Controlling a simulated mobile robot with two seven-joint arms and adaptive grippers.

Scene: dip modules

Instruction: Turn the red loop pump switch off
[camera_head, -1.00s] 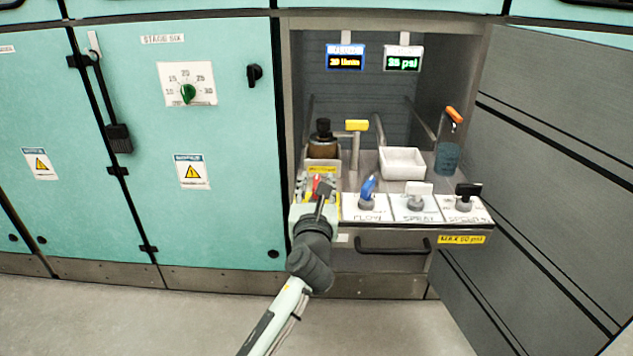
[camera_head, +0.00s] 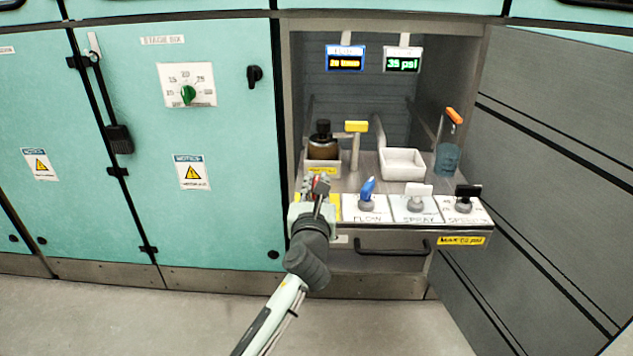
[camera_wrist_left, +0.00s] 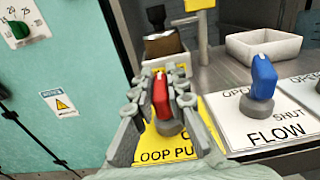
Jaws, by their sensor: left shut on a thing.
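The red loop pump switch (camera_wrist_left: 161,98) shows in the left wrist view as an upright red handle on a grey round base. Its yellow label plate (camera_wrist_left: 167,150) reads "OOP PU", partly covered. My left gripper (camera_head: 317,186) is at the left end of the tray's front panel. Its two fingers stand on either side of the red handle and are shut on it. In the head view the gripper hides most of the switch and its plate. My right gripper is in neither view.
To the right stand the blue FLOW handle (camera_head: 367,188), the white SPRAY handle (camera_head: 418,190) and a black handle (camera_head: 467,192). Behind are a brown bottle (camera_head: 323,147), a yellow-topped tap (camera_head: 356,127) and a white basin (camera_head: 402,163). An open grey door (camera_head: 560,150) bounds the right.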

